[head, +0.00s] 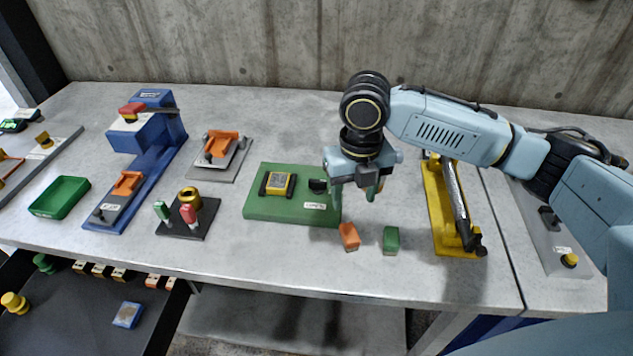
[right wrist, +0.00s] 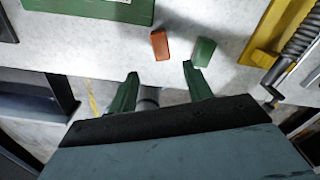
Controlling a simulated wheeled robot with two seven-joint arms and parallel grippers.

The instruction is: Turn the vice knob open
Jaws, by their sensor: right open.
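A green base plate (head: 262,208) lies mid-table with a yellow square unit (head: 277,184) and a round black knob (head: 318,186) on it. I cannot tell for certain whether this is the vice knob. My right gripper (head: 354,197) is open, pointing down just right of the plate, apart from the black knob. Its green fingers also show in the right wrist view (right wrist: 160,75), with nothing held between them. An orange block (head: 349,237) and a green block (head: 390,240) lie on the table in front of the gripper. My left gripper is not in view.
A blue press-like device (head: 150,150) with a red top stands at left. A yellow base (head: 440,205) with a metal bar stands right of my gripper. Red and green pegs stand on a dark plate (head: 190,225).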

